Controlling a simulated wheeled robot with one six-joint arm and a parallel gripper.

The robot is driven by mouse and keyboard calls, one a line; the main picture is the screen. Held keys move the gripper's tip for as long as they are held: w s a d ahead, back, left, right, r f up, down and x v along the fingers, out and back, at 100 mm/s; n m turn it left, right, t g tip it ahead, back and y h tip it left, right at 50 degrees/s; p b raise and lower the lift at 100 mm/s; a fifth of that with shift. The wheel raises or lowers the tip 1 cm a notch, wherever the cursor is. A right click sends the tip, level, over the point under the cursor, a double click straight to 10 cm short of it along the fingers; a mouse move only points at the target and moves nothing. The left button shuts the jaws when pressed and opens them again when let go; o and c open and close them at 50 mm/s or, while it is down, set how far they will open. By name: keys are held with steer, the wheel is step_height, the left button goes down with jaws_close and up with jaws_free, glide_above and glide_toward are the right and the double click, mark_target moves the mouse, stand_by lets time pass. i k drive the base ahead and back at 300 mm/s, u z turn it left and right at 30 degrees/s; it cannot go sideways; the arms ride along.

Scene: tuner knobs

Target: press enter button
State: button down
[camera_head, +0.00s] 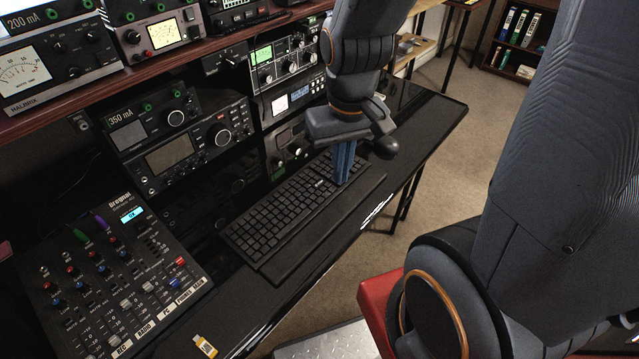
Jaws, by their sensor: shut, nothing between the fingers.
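A black keyboard (275,218) lies on the glossy black desk, with a dark wrist rest (310,238) along its front edge. The enter button cannot be told apart from the other keys at this size. My gripper (343,182) points down over the right part of the keyboard, its blue fingers shut together and empty. The fingertips are at or just above the keys; I cannot tell whether they touch. My gripper and wrist hide some of the keys at the right end.
A mixer (115,265) with knobs and faders stands at the left. Radio units (180,140) stand behind the keyboard, under a shelf (150,65) with more meters. A small yellow-and-white item (205,346) lies near the desk's front edge. The desk (425,110) is clear at the far right.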

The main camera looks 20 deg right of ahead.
mark_target(320, 182)
steer(key=u, duration=2.75)
steer(key=k, duration=1.05)
steer(key=z, duration=1.75)
